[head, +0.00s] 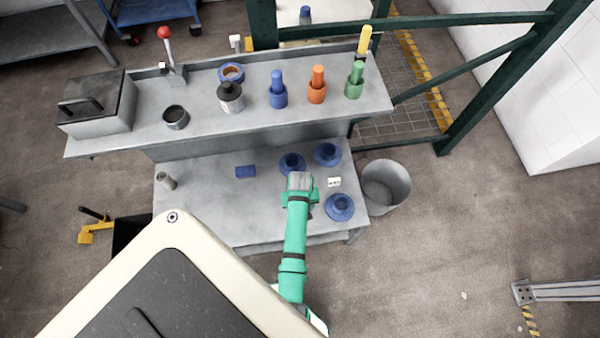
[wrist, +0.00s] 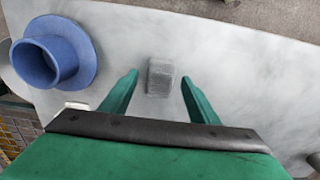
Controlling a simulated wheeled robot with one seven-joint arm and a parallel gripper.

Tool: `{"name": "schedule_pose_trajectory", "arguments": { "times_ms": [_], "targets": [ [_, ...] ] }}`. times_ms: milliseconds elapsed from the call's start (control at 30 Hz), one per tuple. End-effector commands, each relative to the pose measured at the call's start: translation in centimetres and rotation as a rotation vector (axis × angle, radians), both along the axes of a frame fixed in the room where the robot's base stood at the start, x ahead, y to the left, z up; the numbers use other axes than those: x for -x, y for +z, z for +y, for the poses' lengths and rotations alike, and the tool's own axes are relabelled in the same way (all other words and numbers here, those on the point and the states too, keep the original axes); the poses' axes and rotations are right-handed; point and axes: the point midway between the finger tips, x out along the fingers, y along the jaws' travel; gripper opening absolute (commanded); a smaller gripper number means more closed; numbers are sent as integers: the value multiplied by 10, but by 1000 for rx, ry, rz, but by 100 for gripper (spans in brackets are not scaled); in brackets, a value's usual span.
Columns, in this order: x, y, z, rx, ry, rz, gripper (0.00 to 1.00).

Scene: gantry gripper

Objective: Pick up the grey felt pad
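The grey felt pad (wrist: 161,77) is a small dark grey block-like piece lying flat on the light grey bench top in the wrist view. My gripper (wrist: 159,80) is open, with one green finger on each side of the pad in the picture. Clear gaps show between the pad and both fingers, and I see no contact. How high the fingertips are above the bench is hard to tell. In the head view my gripper (head: 301,188) is over the right part of the lower bench, and I cannot make out the pad there; the arm probably hides it.
A blue flanged part (wrist: 55,55) lies left of the pad in the wrist view. In the head view, a white block (head: 334,182) and another blue flanged part (head: 340,207) lie right of my gripper. A raised shelf (head: 200,130) with several parts stands behind.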

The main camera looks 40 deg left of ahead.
Motion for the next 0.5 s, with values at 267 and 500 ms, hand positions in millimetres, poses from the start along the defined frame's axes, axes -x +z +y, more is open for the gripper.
{"name": "schedule_pose_trajectory", "arguments": {
  "times_ms": [267,500],
  "targets": [
    [0,0,0,0,1,0,13],
    [0,2,1,-1,2,-1,13]
  ]
}}
